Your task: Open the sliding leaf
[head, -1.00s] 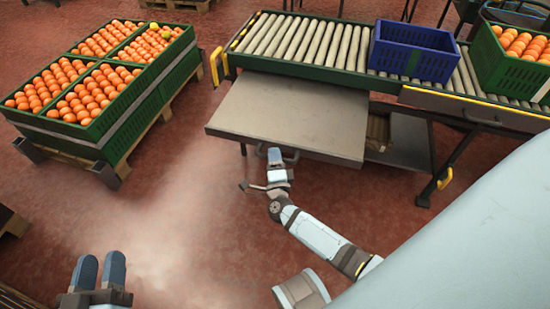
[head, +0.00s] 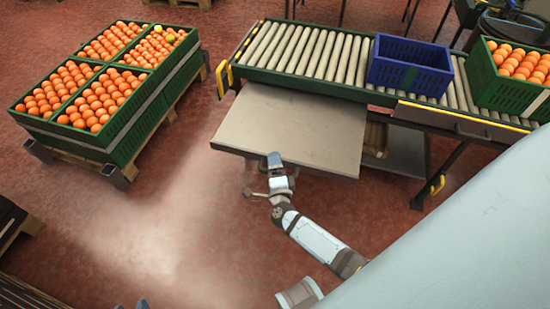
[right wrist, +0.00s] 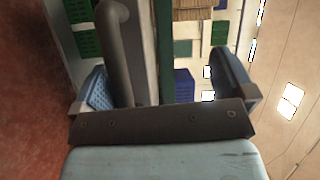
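The sliding leaf (head: 290,128) is a flat grey panel standing out from under the near side of the roller conveyor in the head view. My right gripper (head: 275,160) is at the leaf's front edge. In the right wrist view a dark handle bar (right wrist: 122,50) stands between the fingers of my right gripper (right wrist: 165,88), close to the left finger. The fingers are wide apart, with a clear gap to the right finger. My left gripper (head: 131,305) shows only as fingertips at the bottom edge of the head view.
The roller conveyor (head: 310,83) carries a blue crate (head: 410,72) and a green crate of oranges (head: 510,90). Several green crates of oranges (head: 125,140) stand on a pallet at the left. Red floor between pallet and leaf is clear.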

